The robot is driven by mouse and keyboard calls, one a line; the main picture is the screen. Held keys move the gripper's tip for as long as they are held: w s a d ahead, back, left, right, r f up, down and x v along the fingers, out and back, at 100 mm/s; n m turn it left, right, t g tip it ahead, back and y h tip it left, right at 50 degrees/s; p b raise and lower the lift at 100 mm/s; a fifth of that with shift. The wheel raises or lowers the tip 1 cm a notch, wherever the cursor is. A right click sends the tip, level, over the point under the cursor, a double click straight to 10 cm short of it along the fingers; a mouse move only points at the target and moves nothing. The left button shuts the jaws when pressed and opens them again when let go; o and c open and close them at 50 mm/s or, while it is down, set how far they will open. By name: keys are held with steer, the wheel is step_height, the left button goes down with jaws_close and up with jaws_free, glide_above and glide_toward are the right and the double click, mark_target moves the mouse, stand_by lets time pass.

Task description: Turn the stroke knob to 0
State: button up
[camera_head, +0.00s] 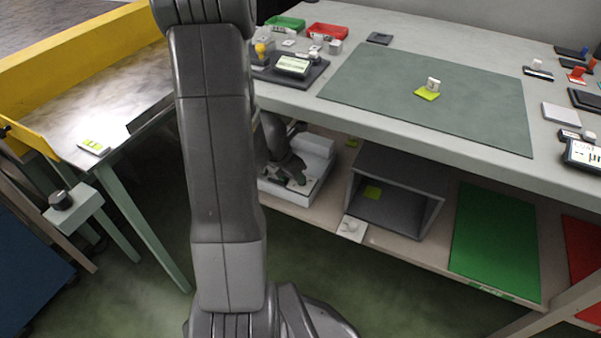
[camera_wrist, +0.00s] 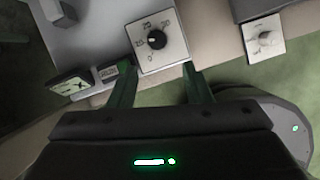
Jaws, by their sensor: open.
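In the wrist view, a black round knob (camera_wrist: 157,40) sits on a white square plate (camera_wrist: 172,58) with a printed number scale. Its white mark points to the picture's left; the 0 is printed near the plate's lower edge. The name of this dial is not legible. My gripper (camera_wrist: 157,68) is open and empty, its two fingers apart below the plate, one towards each side of the knob and not around it. In the head view, my gripper (camera_head: 291,172) is at the white unit on the lower shelf, and I cannot make out the knob there.
A second plate with a pale knob (camera_wrist: 265,37) is to the right; it also shows in the head view (camera_head: 350,228). A grey open box (camera_head: 398,187) stands beside the white unit (camera_head: 313,160). The bench top (camera_head: 385,121) overhangs the shelf. Another black knob (camera_head: 61,200) is far left.

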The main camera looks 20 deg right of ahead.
steer(key=shift+w+d+r, duration=0.1)
steer(key=shift+w+d, duration=0.25)
steer(key=shift+d, duration=0.2)
steer(key=shift+w+d+r, duration=0.1)
steer(key=shift+w+d, duration=0.25)
steer(key=shift+d, duration=0.2)
steer(key=b+x, duration=0.1)
steer(key=x, duration=0.1)
steer(key=b+x, duration=0.1)
steer(key=x, duration=0.1)
steer(key=shift+s+a+f+b, duration=0.15)
steer(key=shift+a+f+b, duration=0.05)
steer(key=shift+a+b, duration=0.1)
steer(key=shift+d+f, duration=0.3)
steer(key=shift+f, duration=0.15)
jaws_close()
